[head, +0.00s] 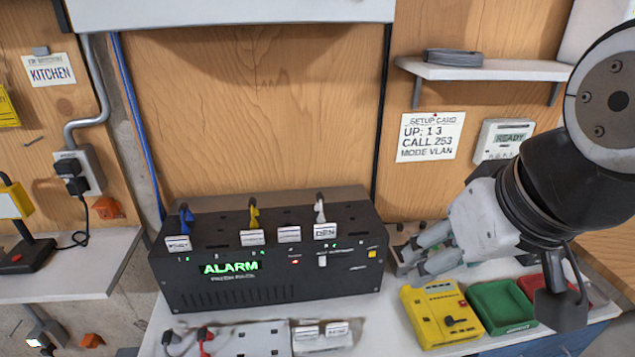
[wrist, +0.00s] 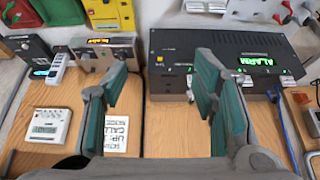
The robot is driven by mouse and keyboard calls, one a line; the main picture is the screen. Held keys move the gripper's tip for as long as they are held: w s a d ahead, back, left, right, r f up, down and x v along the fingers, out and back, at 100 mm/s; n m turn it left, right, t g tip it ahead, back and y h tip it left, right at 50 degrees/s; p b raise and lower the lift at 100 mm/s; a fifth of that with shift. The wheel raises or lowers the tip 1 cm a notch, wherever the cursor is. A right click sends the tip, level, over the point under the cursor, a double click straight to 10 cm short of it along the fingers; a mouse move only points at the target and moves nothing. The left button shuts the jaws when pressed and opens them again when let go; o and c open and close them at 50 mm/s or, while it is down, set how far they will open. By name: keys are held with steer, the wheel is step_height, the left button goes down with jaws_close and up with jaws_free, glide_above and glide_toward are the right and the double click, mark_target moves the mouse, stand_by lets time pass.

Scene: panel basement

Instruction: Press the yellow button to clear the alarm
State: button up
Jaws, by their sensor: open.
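A black box (head: 255,290) stands on the white bench with a green lit ALARM display (head: 230,268) on its front. A small yellow button (head: 372,254) is at the right end of that front; in the wrist view a small yellow square (wrist: 160,59) shows near the box's left end. A small red light (head: 295,262) and a white switch (head: 322,261) are on the front too. My gripper (head: 402,259) is open and empty, just right of the box and apart from the button. In the wrist view its green-padded fingers (wrist: 158,78) are spread, with the box beyond them.
A yellow meter (head: 440,312), a green tray (head: 502,306) and a red tray (head: 535,285) lie on the bench at the right. Blue, yellow and grey plugs (head: 253,218) with labels stand on the box top. A shelf (head: 480,70) juts out above right.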

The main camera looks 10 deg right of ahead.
jaws_close()
stand_by(1.3)
